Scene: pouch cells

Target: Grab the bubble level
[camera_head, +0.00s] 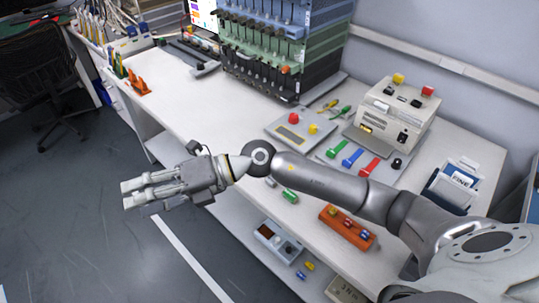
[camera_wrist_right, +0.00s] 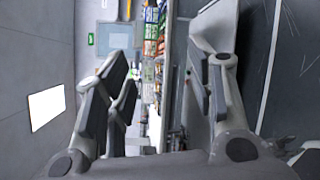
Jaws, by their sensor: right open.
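My right gripper (camera_head: 127,194) reaches in from the right in the head view. It is open and empty, its fingers pointing left over the floor beyond the table's front edge. In the right wrist view its fingers (camera_wrist_right: 160,75) stand apart with nothing between them. I cannot make out the bubble level for sure in either view. A small green piece (camera_head: 289,196) lies on the table just below my right forearm, but I cannot tell what it is. My forearm hides part of the tabletop. My left gripper is not in view.
A rack of cells (camera_head: 270,55) stands behind. The table's left part is fairly clear.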

